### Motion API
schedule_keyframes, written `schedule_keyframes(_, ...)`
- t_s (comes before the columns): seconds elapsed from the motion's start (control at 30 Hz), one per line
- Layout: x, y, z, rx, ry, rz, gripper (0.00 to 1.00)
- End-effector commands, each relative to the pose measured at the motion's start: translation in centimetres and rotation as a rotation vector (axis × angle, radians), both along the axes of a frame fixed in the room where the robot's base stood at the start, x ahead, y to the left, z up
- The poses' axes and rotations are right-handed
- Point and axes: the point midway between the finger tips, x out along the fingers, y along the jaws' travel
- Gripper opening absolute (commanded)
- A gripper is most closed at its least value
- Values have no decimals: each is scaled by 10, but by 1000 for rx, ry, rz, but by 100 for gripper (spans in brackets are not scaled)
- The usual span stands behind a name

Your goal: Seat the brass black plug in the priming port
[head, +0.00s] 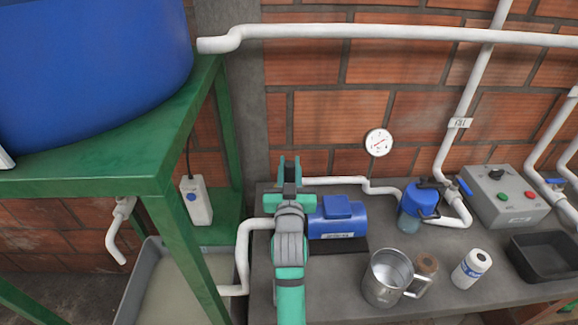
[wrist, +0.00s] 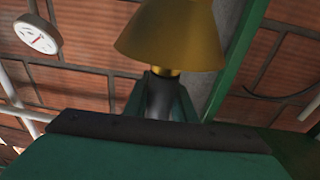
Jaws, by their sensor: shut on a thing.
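My gripper (head: 289,168) is raised in front of the brick wall in the head view, with its fingertips pointing up. In the wrist view my gripper (wrist: 160,98) is shut on the plug's dark, narrow part. The plug's flared brass part (wrist: 172,35) sticks out past the fingers. I cannot make out the plug in the head view. A blue pump (head: 340,220) lies on the grey bench, just right of my arm. My arm covers the pump's left end. I cannot make out the priming port; it may be hidden there.
A steel jug (head: 383,280), a brown round piece (head: 427,264), a white bottle (head: 471,268) and a black tray (head: 513,260) stand on the bench. A blue-topped filter (head: 420,200) and control box (head: 506,196) stand behind. A green stand (head: 110,186) bears a blue tank (head: 90,70) at left.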

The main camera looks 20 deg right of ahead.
Motion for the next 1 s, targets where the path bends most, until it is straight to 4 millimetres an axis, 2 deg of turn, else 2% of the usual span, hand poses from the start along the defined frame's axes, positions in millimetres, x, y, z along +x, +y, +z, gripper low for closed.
schedule_keyframes(0.67,0,2,0,0,-1,2,0)
schedule_keyframes(1.0,1,2,-7,1,1,2,0)
